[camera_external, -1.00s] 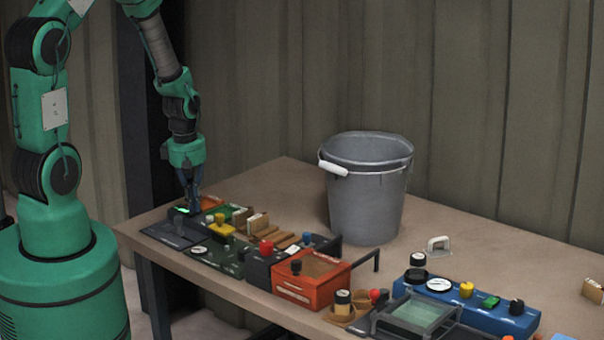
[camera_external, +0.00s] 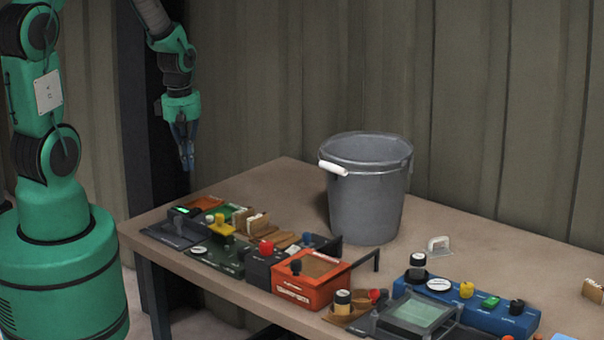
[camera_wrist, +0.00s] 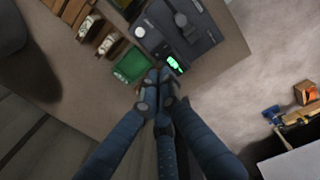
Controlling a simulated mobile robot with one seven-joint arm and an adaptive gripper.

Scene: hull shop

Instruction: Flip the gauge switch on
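A dark grey panel (camera_external: 172,236) with a small lit green display (camera_external: 186,211) sits at the left end of the table; I take it for the gauge unit. In the wrist view the panel (camera_wrist: 205,42) carries a dark round part with an arm-like piece (camera_wrist: 183,22), a small pale dial (camera_wrist: 140,31) and the glowing display (camera_wrist: 174,64). Which part is the switch, and its position, I cannot tell. My gripper (camera_external: 187,168) hangs above the panel, apart from it. Its fingertips (camera_wrist: 157,77) are together with nothing visible between them.
Beside the panel are a green tray (camera_wrist: 133,66), a yellow part (camera_external: 221,226), a red-knobbed box (camera_external: 264,256) and an orange box (camera_external: 310,285). A grey bucket (camera_external: 366,200) stands behind. A blue control panel (camera_external: 480,308) lies right.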

